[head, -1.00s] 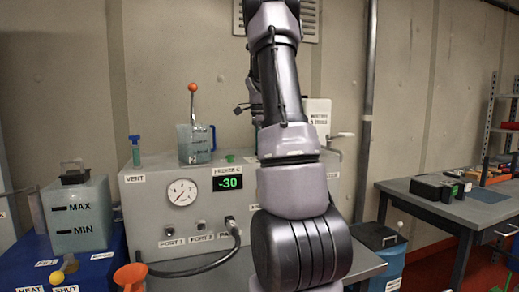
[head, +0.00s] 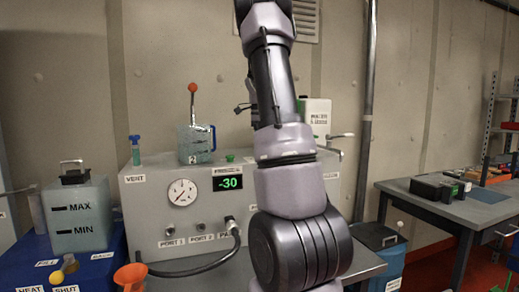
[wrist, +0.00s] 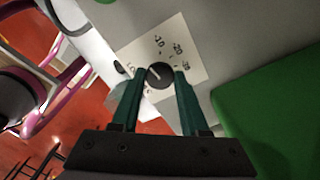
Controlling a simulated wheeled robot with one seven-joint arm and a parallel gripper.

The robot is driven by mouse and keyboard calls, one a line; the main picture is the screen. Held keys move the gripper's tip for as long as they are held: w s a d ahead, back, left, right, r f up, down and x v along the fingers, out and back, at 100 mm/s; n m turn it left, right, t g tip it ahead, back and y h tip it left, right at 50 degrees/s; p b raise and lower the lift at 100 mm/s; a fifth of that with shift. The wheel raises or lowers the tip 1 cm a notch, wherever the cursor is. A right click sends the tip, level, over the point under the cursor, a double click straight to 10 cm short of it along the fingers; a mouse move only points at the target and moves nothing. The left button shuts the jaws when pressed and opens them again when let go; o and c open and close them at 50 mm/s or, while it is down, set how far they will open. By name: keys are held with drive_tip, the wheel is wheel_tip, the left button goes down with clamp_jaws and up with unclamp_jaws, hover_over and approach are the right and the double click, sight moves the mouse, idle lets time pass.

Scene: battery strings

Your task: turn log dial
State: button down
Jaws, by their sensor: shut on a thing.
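The log dial (wrist: 160,75) is a round dark knob with a light pointer line, on a white plate (wrist: 190,47) printed with numbers. In the wrist view my gripper (wrist: 156,82) has its two green fingers on either side of the knob, shut on it. In the head view the dial and my gripper are hidden behind my arm.
A jug (head: 196,145) with an orange-tipped rod stands on the box. A black hose (head: 195,268) runs from a port. A MAX/MIN container (head: 77,215) and an orange funnel (head: 131,275) are at the left. A workbench (head: 450,205) stands at the right.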

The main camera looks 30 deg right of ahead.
drive_tip(key=shift+c, duration=2.1)
unclamp_jaws()
drive_tip(key=shift+r, duration=0.15)
wheel_tip(320, 180, up, 11)
drive_tip(key=shift+f, duration=0.2)
